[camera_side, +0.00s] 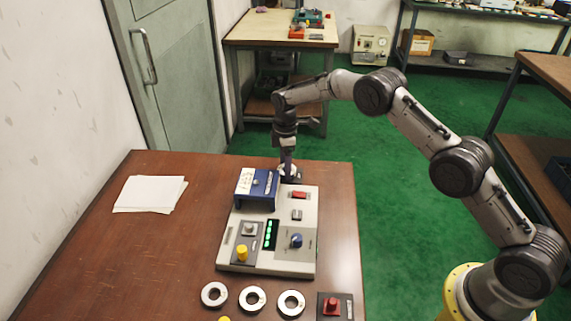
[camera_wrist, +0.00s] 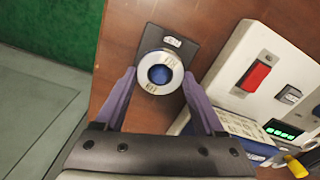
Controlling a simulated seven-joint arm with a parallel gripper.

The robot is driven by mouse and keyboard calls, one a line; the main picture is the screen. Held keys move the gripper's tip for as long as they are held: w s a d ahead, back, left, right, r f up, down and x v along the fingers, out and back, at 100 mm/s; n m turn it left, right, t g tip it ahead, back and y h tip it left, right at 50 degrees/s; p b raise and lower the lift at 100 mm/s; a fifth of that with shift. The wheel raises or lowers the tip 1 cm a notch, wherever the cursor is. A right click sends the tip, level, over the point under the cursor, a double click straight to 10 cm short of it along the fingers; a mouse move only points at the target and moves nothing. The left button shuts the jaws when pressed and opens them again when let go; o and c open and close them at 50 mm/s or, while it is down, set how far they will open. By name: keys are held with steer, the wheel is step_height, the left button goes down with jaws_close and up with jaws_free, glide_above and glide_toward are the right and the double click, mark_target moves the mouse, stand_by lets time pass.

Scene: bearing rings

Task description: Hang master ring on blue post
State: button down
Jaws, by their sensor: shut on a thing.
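The master ring (camera_wrist: 144,83), pale metal with small dark markings, is between my gripper's two fingers in the wrist view. My gripper (camera_wrist: 157,84) is shut on the ring's outer edge. The rounded top of the blue post (camera_wrist: 160,74) shows through the ring's hole, so the two line up from this angle. How far down the post the ring sits, I cannot tell. The post stands on a dark base plate (camera_wrist: 180,43) with a white label.
A pale machine (camera_side: 268,262) with a blue block (camera_side: 257,184), switches and a yellow post (camera_side: 242,252) stands close beside my gripper. Three other rings (camera_side: 253,299) and a red post (camera_side: 331,305) are at the front. Papers (camera_side: 149,193) lie left; the table's left side is clear.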

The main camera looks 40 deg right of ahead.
stand_by(0.4)
jaws_free()
steer(key=shift+r, duration=3.75)
